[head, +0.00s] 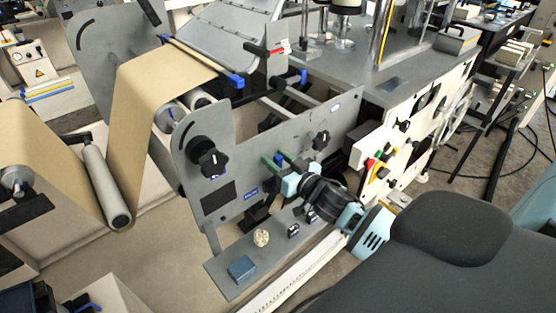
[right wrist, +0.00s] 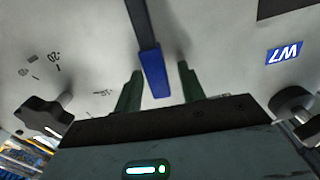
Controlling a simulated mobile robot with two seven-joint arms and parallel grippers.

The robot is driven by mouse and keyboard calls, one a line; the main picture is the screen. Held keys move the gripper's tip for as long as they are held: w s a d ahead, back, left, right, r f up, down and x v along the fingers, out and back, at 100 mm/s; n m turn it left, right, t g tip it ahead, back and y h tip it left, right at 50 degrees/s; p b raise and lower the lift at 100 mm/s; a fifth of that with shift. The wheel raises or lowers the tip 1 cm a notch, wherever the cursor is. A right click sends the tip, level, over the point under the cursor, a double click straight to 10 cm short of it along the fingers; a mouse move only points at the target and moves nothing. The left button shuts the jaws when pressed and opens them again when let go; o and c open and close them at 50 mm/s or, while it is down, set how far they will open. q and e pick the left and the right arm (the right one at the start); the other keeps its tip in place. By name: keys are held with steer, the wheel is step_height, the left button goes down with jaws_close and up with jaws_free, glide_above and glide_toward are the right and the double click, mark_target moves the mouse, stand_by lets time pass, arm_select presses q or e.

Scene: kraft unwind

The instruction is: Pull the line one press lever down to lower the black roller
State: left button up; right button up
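A lever with a dark shaft and a blue tip (right wrist: 153,72) stands against the grey machine panel in the right wrist view. Its blue tip also shows small in the head view (head: 278,158). My right gripper (head: 277,160) is at the panel, its two green fingers on either side of the lever. In the right wrist view the gripper (right wrist: 158,85) is open, with a gap between each finger and the blue tip. I cannot pick out the black roller for certain. My left gripper is not in view.
Black knobs (head: 208,160) (head: 321,140) stick out of the panel. A ledge (head: 215,267) below holds a blue box (head: 242,269) and a pale crumpled lump (head: 261,238). Brown paper web (head: 150,90) runs over rollers at left.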

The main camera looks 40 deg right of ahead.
jaws_close()
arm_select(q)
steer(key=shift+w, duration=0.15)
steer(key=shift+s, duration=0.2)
arm_select(e)
steer(key=shift+d, duration=0.1)
